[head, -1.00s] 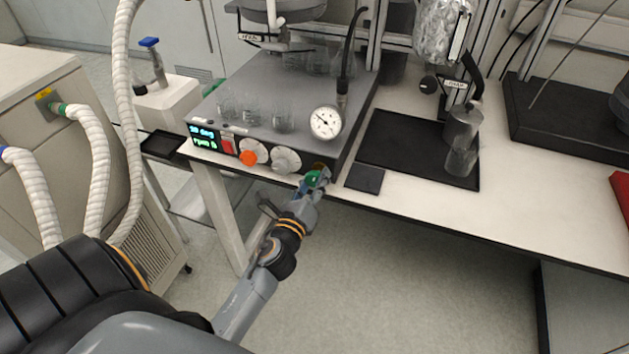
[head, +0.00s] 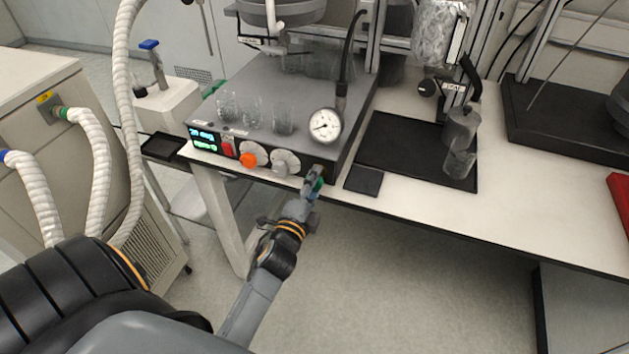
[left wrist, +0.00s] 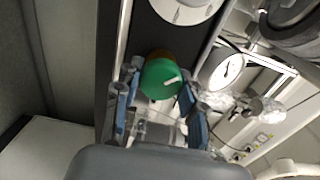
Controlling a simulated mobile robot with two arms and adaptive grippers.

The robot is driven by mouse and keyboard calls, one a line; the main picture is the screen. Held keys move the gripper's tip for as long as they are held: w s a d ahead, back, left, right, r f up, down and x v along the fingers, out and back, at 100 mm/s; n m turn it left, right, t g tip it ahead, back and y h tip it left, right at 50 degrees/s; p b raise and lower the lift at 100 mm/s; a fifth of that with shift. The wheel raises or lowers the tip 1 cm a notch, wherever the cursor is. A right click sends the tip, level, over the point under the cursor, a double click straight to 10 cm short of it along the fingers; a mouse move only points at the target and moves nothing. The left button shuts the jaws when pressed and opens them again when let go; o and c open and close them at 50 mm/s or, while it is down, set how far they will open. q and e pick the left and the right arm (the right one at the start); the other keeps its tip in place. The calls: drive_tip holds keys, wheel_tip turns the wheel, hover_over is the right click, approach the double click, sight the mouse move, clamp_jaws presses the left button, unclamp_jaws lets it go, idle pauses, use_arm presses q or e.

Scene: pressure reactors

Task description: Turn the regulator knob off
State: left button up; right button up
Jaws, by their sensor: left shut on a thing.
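The regulator knob is green with a white mark, and it sits at the right end of the grey reactor unit's front panel. In the left wrist view the green knob (left wrist: 158,80) is between the two blue-padded fingers of my left gripper (left wrist: 160,88). In the head view my left gripper (head: 313,184) is shut on the knob, which is mostly hidden behind the fingers. The round pressure gauge (head: 325,126) stands above it, its needle tilted down to the left. My right gripper is not in view.
An orange knob (head: 248,160), a grey dial (head: 286,162) and a lit display (head: 203,138) are to the left on the panel. Glass beakers (head: 283,119) stand on the unit. A small black pad (head: 363,181) lies to the right on the bench.

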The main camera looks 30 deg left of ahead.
use_arm(q)
drive_tip(key=n+p, duration=0.1)
drive_tip(key=n, duration=0.4)
drive_tip(key=shift+r+p, duration=0.15)
drive_tip(key=shift+p, duration=0.2)
drive_tip(key=shift+n+p, duration=0.55)
drive_tip(key=shift+n, duration=1.55)
drive_tip(key=o, duration=1.2)
drive_tip(key=shift+c, duration=0.2)
drive_tip(key=shift+s, duration=0.15)
drive_tip(key=v, duration=0.7)
